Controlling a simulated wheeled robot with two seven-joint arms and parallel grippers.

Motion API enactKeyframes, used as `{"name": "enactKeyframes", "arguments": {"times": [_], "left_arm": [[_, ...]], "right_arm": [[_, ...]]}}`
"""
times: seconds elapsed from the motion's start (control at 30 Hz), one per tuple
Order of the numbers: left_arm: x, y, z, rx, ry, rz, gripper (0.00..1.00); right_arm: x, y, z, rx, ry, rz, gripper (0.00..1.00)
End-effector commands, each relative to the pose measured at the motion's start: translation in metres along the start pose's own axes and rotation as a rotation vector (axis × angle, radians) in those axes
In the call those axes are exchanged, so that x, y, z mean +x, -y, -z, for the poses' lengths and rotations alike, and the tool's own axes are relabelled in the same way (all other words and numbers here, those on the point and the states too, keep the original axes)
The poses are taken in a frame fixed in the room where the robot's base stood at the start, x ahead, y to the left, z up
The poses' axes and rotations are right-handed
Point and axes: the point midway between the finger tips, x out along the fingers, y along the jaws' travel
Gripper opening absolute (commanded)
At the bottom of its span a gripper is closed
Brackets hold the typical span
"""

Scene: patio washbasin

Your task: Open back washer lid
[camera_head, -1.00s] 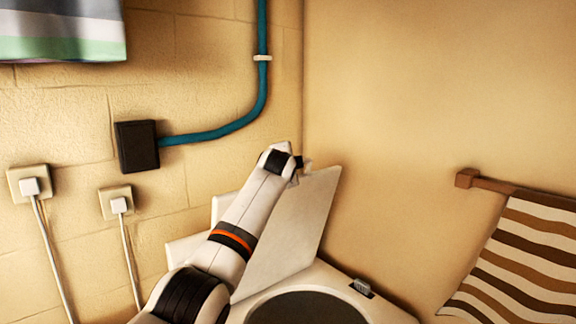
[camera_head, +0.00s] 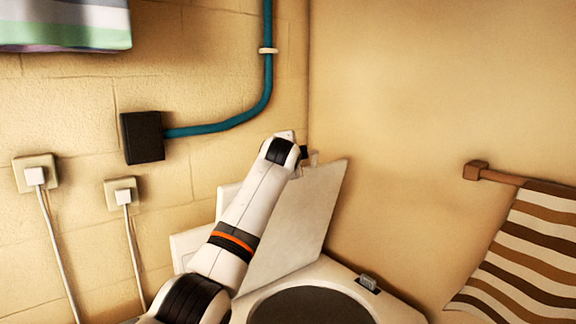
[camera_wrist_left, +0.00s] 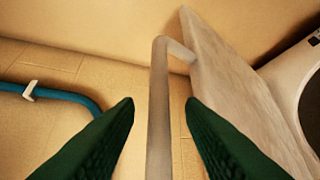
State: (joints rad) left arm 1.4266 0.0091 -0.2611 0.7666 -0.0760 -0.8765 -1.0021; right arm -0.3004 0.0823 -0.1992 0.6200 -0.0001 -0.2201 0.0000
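The white washer lid (camera_head: 298,215) stands raised and tilted above the washer top (camera_head: 335,272), in the middle of the head view. It also shows as a pale panel at the right of the left wrist view (camera_wrist_left: 225,75). A thin pale bar (camera_wrist_left: 159,110), bent at its top toward the lid, looks like its handle. My left gripper (camera_head: 312,158) is at the lid's upper edge; its dark green fingers (camera_wrist_left: 160,103) are open on either side of the bar, with gaps at the fingertips. My right gripper is in neither view.
A dark round opening (camera_head: 310,306) is in the washer top. A blue pipe (camera_head: 268,75) and dark box (camera_head: 142,137) are on the left wall. A striped towel (camera_head: 525,255) hangs from a wooden rail (camera_head: 500,177) at the right. The right wall above the lid is clear.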

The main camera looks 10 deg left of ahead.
Motion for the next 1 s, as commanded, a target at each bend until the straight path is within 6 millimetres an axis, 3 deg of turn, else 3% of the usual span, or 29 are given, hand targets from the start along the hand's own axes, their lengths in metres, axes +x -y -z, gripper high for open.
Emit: {"name": "enactKeyframes", "arguments": {"times": [0.03, 0.6, 1.0], "left_arm": [[-0.005, 0.006, 0.002, 0.001, 0.003, -0.004, 0.36], [-0.086, 0.003, 0.002, 0.001, -0.001, 0.001, 0.36], [-0.094, 0.002, 0.001, 0.000, -0.001, 0.003, 0.36]], "right_arm": [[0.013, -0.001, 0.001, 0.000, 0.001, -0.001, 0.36], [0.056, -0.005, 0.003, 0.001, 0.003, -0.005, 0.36], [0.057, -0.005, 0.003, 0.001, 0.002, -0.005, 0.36]]}}
